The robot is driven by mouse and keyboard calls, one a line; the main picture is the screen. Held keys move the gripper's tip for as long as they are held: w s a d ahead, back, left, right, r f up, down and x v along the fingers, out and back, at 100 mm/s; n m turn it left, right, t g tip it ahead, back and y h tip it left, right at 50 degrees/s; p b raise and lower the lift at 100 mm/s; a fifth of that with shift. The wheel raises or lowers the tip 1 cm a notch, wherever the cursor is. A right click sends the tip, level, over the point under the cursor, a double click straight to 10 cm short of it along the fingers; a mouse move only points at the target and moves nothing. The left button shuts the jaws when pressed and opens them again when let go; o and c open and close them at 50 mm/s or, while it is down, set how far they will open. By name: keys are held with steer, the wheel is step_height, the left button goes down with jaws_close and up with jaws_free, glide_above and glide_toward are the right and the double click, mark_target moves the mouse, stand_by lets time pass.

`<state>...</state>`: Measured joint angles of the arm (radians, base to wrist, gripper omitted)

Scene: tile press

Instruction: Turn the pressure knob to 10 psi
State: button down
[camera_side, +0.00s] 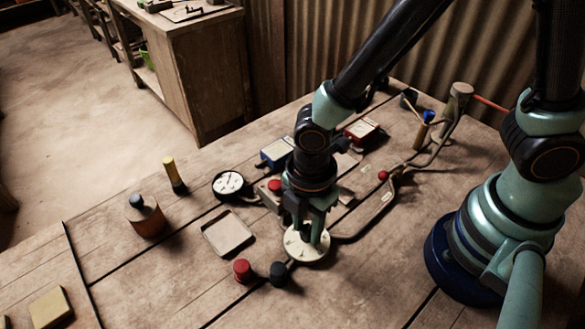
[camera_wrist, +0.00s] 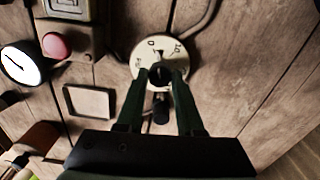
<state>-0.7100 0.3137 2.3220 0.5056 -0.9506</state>
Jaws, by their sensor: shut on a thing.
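The pressure knob is the dark centre (camera_wrist: 160,72) of a round cream dial (camera_wrist: 147,50) with dark marks around it. In the side view the dial (camera_side: 304,246) lies on the wooden table below my arm. My gripper (camera_wrist: 163,70) points down at the dial, its two green fingers shut on the knob from both sides. It also shows in the side view (camera_side: 309,234). The fingers hide part of the dial and knob, so I cannot tell which mark the knob points to. A white round gauge (camera_side: 228,184) stands left of the dial; its reading is too small to tell.
A shallow square tray (camera_side: 228,234) lies left of the dial. A red knob (camera_side: 242,270) and a black knob (camera_side: 279,273) stand just in front. A hose (camera_side: 372,222) curves away right. A red button (camera_wrist: 55,45) sits near the gauge.

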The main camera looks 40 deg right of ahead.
mark_target(307, 229)
steer(key=m, duration=0.5)
steer(key=shift+m, duration=2.4)
steer(key=c, duration=0.5)
jaws_free()
steer(key=shift+c, duration=0.2)
steer(key=shift+r, duration=0.1)
step_height(307, 229, up, 12)
steer(key=shift+w, duration=0.1)
